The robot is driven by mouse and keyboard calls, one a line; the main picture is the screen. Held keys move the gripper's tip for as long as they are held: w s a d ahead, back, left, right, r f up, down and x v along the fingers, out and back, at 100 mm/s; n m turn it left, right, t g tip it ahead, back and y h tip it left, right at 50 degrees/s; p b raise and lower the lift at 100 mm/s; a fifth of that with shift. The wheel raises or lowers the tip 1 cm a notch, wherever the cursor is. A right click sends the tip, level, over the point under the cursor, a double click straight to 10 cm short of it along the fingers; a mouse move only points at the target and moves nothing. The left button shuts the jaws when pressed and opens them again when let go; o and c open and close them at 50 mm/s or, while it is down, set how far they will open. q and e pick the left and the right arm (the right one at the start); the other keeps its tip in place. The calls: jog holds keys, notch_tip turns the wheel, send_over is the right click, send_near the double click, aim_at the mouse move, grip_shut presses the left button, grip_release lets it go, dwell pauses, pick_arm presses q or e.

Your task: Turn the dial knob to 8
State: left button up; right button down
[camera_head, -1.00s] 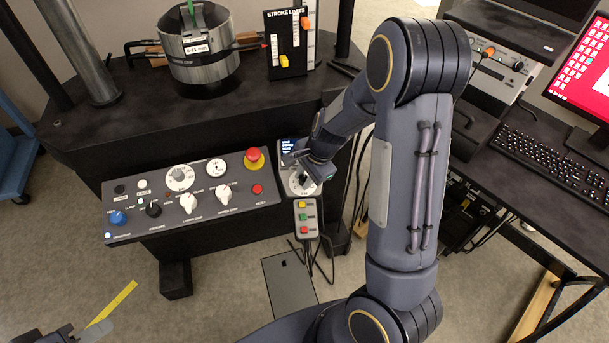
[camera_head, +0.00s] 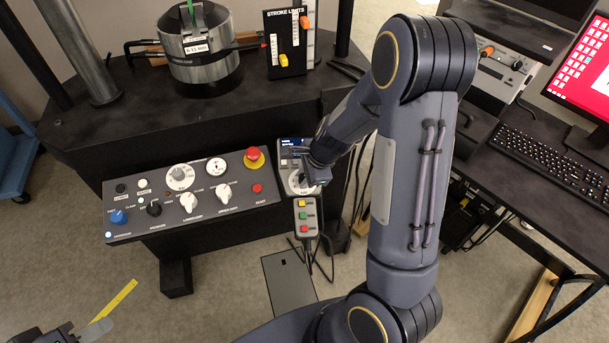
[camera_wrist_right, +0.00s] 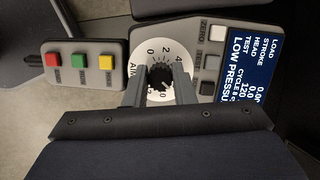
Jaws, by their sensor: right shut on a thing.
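The dial knob (camera_wrist_right: 161,74) is small and black, on a white round dial (camera_wrist_right: 149,47) whose 0, 2 and 4 show in the right wrist view. Marks nearer the fingers are partly hidden, and I cannot read the knob's pointer. My right gripper (camera_wrist_right: 162,88) is shut on the knob, one finger on each side. In the head view my right gripper (camera_head: 306,184) covers much of the dial (camera_head: 296,186). Part of my left gripper (camera_head: 68,332) shows at the bottom left corner; its jaws are unclear.
A blue display (camera_wrist_right: 252,58) and buttons stand beside the dial. A pendant (camera_head: 306,216) with yellow, green and red buttons hangs just below it. A control panel (camera_head: 140,220) with knobs and a red emergency button (camera_head: 254,158) lies left. A keyboard (camera_head: 545,147) is right.

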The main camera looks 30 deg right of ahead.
jog(key=c, duration=1.2)
grip_release()
jog(key=p+v, duration=0.2)
jog(key=v, duration=0.6)
jog(key=shift+f, duration=0.1)
